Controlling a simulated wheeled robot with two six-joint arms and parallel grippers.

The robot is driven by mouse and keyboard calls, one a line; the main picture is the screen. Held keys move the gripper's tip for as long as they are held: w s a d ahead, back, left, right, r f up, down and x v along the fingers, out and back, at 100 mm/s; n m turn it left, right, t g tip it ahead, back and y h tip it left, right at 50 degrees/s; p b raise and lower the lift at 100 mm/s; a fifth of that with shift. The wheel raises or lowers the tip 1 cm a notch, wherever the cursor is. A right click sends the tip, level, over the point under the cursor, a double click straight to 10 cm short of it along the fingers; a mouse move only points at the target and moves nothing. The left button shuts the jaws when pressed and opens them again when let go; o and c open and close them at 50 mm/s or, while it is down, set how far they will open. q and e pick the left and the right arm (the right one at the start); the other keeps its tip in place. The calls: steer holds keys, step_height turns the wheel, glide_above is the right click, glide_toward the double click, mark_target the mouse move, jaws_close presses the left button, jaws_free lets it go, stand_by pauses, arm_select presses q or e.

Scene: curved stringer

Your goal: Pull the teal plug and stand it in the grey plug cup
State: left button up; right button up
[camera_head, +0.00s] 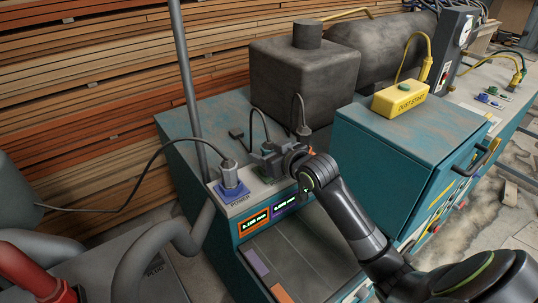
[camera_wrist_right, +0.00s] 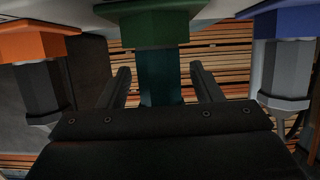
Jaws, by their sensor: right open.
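The teal plug (camera_wrist_right: 160,80) hangs from a green socket (camera_wrist_right: 155,25) in the middle of the right wrist view, which appears upside down. My right gripper (camera_wrist_right: 160,72) is open, with one finger on each side of the plug; I cannot tell whether either finger touches it. In the head view my right gripper (camera_head: 272,160) is low over the socket strip and hides most of the plug. My left gripper is not in view.
A grey plug (camera_head: 229,173) stands in a blue socket (camera_head: 232,191) left of my gripper. Another corded plug (camera_head: 303,130) stands to its right. In the wrist view an orange socket (camera_wrist_right: 38,42) flanks the teal plug. A yellow box (camera_head: 399,98) sits on the teal cabinet (camera_head: 375,130).

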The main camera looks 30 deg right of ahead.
steer(key=shift+w+a+f, duration=0.1)
steer(key=shift+w+f, duration=0.15)
steer(key=shift+w, duration=0.35)
steer(key=c, duration=1.1)
